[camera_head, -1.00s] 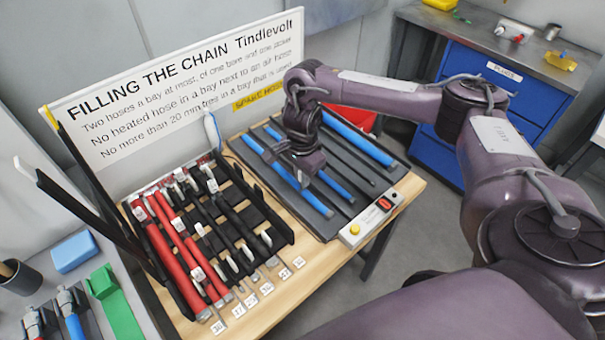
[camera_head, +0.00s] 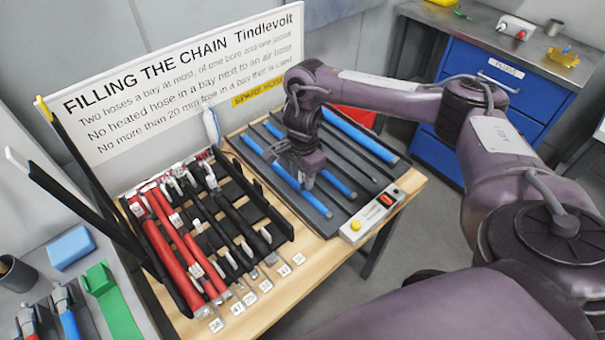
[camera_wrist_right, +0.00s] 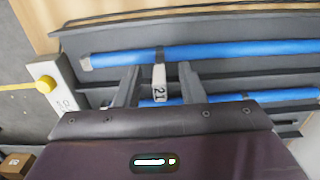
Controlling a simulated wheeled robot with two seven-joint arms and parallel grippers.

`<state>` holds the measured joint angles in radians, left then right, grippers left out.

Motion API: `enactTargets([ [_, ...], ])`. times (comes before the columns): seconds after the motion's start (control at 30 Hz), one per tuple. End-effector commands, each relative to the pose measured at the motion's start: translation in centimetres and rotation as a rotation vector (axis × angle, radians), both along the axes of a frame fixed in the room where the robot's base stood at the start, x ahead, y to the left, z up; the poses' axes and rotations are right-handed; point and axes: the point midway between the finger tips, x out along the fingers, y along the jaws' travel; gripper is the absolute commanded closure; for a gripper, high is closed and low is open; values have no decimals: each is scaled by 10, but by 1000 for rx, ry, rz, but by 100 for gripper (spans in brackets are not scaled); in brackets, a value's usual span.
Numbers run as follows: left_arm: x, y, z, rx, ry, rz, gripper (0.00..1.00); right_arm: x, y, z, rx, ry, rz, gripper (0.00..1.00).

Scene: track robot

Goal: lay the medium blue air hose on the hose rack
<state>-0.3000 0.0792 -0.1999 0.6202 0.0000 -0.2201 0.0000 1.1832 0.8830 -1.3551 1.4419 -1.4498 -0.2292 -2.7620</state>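Blue hoses of differing thickness lie in the dark grooved tray. The leftmost blue hose (camera_head: 278,165) seems to be between the other blue ones in thickness. In the wrist view it (camera_wrist_right: 240,50) has a black collar and a white tag reading 21. A thinner blue hose (camera_head: 338,185) lies beside it and a thicker one (camera_head: 360,137) at the right. My right gripper (camera_head: 307,183) points down over the tray; in the wrist view its two fingers (camera_wrist_right: 158,75) are apart, with the tag between them. The hose rack (camera_head: 262,210) stands left of the tray and holds red and black hoses. My left gripper is out of view.
A control box (camera_head: 372,215) with a yellow button is at the tray's front edge. A sign (camera_head: 180,75) stands behind the rack. Tall black posts (camera_head: 75,205) rise at the rack's left. Number tags line the table's front edge. A blue drawer cabinet (camera_head: 500,95) stands at the right.

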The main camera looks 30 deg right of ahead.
Motion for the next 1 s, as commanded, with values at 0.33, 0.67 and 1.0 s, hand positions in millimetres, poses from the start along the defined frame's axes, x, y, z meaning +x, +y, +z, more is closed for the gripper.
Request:
enactTargets([
  [0.33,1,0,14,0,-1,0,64,2,0,43,-1,-6,2,64],
  [0.67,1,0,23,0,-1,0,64,1,0,77,-1,-2,0,64],
  [1.0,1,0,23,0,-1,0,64,0,0,78,0,0,-1,64],
])
